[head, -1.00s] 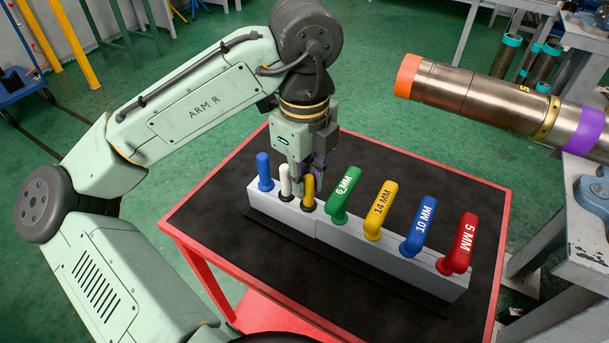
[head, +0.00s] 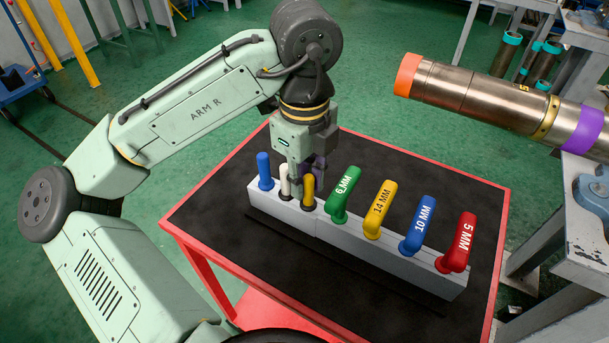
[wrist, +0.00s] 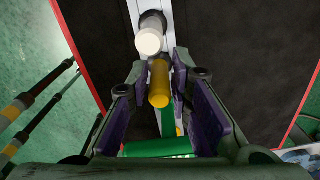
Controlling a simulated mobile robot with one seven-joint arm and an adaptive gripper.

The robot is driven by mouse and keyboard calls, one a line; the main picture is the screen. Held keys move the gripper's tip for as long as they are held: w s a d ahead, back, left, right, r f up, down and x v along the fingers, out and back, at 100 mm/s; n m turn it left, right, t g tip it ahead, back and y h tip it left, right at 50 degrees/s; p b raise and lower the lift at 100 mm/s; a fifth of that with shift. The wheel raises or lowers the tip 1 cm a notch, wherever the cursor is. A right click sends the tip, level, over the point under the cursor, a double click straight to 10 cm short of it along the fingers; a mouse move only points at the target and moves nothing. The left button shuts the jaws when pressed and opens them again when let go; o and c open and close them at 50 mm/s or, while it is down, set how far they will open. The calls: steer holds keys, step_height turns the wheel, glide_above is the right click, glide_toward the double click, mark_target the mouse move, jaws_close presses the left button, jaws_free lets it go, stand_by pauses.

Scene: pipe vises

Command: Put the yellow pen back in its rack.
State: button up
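The yellow pen (head: 308,189) stands upright in the third hole from the left of the grey rack (head: 284,212), beside the white pen (head: 285,182). In the wrist view the yellow pen (wrist: 159,84) lies between my two fingers, with a gap showing on each side. My gripper (wrist: 159,100) is open around it, its purple pads apart. In the head view my gripper (head: 303,180) points down at the pen's upper part, and one finger partly hides the white pen. The pen's lower end is hidden in the rack.
A blue pen (head: 264,172) stands at the rack's left end. Green (head: 344,190), yellow (head: 380,206), blue (head: 419,224) and red (head: 459,241) hex-key handles stand to the right. The black-topped red table (head: 220,215) has free room around the rack. A steel pipe (head: 480,92) juts in at right.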

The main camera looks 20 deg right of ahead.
steer(key=o, duration=0.4)
steer(key=shift+c, duration=0.2)
step_height(320, 180, up, 12)
stand_by(0.4)
